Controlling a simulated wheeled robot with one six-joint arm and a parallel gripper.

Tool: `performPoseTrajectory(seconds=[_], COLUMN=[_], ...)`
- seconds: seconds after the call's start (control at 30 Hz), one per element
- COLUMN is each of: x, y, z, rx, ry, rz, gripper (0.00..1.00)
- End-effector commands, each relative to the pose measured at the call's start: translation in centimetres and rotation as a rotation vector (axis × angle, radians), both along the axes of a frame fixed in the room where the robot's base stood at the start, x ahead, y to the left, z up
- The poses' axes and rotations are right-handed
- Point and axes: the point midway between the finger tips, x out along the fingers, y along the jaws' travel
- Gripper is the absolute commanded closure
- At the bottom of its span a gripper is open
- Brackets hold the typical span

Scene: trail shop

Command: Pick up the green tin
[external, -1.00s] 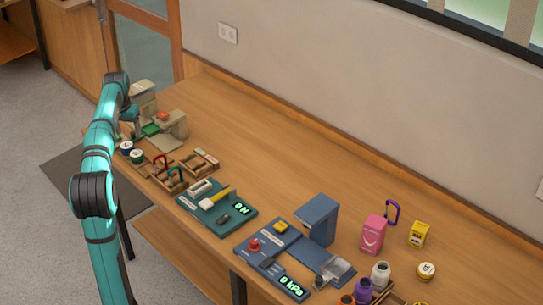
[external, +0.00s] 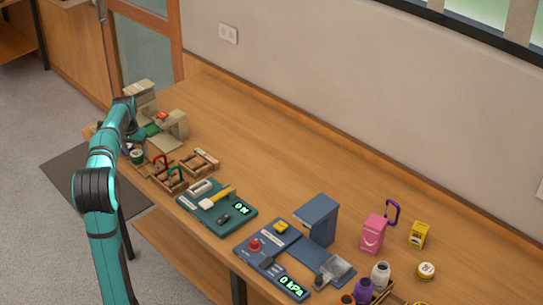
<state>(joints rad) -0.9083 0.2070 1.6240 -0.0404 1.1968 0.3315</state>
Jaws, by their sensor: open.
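The green tin (external: 137,157) is small and stands near the left end of the wooden bench, by the front edge. It has a pale top and a dark green side. A second dark tin beside it, to the left, is now mostly hidden by my arm. My gripper (external: 131,141) is over this spot, just up and left of the green tin in the picture. It is open and appears empty. Its fingers are small and partly hidden, so I cannot tell whether they touch a tin.
A beige machine (external: 172,124) stands just behind my gripper. Wooden trays with carabiners (external: 172,181) are close on the right. A teal force gauge board (external: 217,212) and a blue pressure board (external: 270,262) lie further right. The back of the bench is clear.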

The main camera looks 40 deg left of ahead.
Motion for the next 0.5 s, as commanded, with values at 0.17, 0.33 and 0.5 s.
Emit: performPoseTrajectory(seconds=[0.17, 0.33, 0.5], x=[0.06, 0.04, 0.04], y=[0.05, 0.05, 0.05], z=[-0.36, -0.36, -0.35], rx=[0.001, 0.001, 0.001], ry=[-0.001, -0.001, -0.001], rz=[0.0, 0.0, 0.0], gripper=[0.34, 0.52, 0.68])
